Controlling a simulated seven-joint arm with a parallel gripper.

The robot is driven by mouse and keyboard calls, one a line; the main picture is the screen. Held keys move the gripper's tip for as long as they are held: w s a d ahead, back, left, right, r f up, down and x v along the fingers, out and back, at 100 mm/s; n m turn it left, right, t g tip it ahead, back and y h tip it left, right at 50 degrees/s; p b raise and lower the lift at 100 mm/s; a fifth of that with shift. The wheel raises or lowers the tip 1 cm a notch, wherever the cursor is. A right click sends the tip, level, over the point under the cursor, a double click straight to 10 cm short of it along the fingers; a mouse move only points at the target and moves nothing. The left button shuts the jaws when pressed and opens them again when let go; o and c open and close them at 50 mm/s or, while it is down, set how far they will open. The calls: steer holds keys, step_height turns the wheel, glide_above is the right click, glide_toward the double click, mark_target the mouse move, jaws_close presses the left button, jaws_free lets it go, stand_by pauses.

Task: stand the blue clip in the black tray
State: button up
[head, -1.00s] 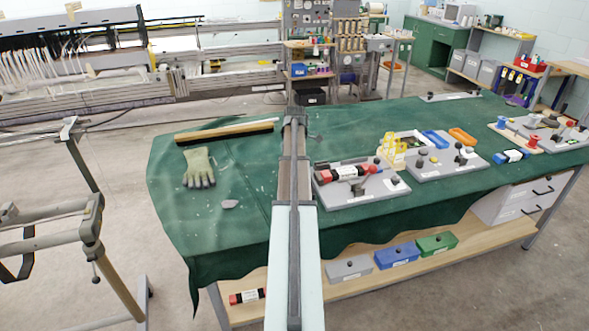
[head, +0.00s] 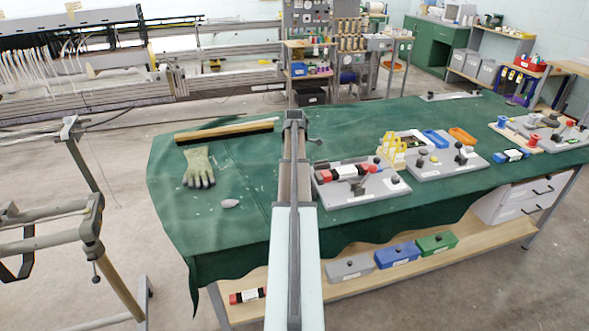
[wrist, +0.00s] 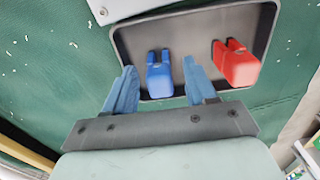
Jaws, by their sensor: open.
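In the wrist view, the blue clip (wrist: 160,77) is inside the black tray (wrist: 124,40), a dark-rimmed tray with a grey floor. It lies between the two blue fingers of my gripper (wrist: 159,66), with a gap on each side. Its two prongs point toward the top of the picture; I cannot tell if it stands on the floor. My gripper is open and empty. A red clip (wrist: 237,68) is in the same tray, right of the right finger. In the head view, my arm hides the gripper, and I cannot make out the tray or clips.
A light plate (wrist: 130,8) borders the tray in the wrist view. In the head view, a glove (head: 198,167) and a long brush (head: 225,131) lie left of my arm on the green cloth (head: 225,230). Grey boards with fittings (head: 360,185) stand to the right.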

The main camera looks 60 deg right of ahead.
steer(key=shift+r, duration=0.1)
step_height(320, 180, up, 12)
stand_by(0.5)
steer(key=shift+o, duration=0.2)
stand_by(2.1)
